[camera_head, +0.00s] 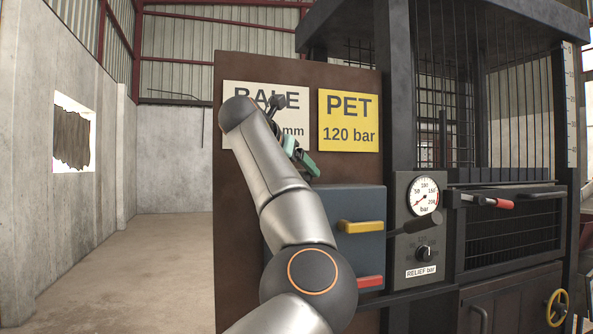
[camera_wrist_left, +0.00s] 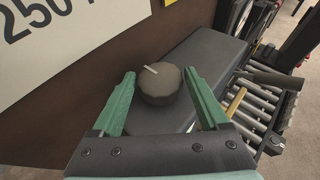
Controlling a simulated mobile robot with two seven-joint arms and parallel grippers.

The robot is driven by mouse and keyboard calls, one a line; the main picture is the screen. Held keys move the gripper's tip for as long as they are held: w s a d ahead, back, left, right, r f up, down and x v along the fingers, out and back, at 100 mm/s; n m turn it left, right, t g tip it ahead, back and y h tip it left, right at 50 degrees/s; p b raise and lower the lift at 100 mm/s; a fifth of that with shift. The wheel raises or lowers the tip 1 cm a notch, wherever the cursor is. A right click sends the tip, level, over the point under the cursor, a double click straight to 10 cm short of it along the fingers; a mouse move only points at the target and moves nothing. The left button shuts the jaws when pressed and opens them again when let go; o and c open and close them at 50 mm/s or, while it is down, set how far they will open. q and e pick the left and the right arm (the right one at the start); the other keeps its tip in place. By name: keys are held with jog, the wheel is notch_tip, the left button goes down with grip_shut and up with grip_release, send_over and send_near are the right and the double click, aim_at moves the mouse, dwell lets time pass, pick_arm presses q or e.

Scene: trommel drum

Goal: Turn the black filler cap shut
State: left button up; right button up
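The black filler cap (camera_wrist_left: 160,88) shows in the left wrist view as a dark, many-sided knob with a pale line on its top. It stands on the dark top of a box (camera_wrist_left: 207,62), next to the brown panel. My left gripper (camera_wrist_left: 160,76) is open, with one green finger on each side of the cap and a small gap showing on both sides. I cannot tell how far down the fingers reach beside it. In the head view the left gripper (camera_head: 300,158) is above the blue-grey box (camera_head: 364,204), and the cap cannot be made out there. My right gripper is not in view.
The brown panel (camera_head: 240,200) with a yellow PET sign (camera_head: 348,121) stands behind the box. A yellow lever (camera_head: 361,227) and a red lever (camera_head: 370,282) stick out of the box front. A pressure gauge (camera_head: 424,196) and relief knob (camera_head: 423,254) are to the right.

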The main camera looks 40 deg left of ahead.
pick_arm(q)
jog(key=shift+o, duration=1.3)
jog(key=shift+s+d+r, duration=0.1)
jog(key=shift+s, duration=0.2)
jog(key=b+v, duration=0.2)
jog(key=v, duration=1)
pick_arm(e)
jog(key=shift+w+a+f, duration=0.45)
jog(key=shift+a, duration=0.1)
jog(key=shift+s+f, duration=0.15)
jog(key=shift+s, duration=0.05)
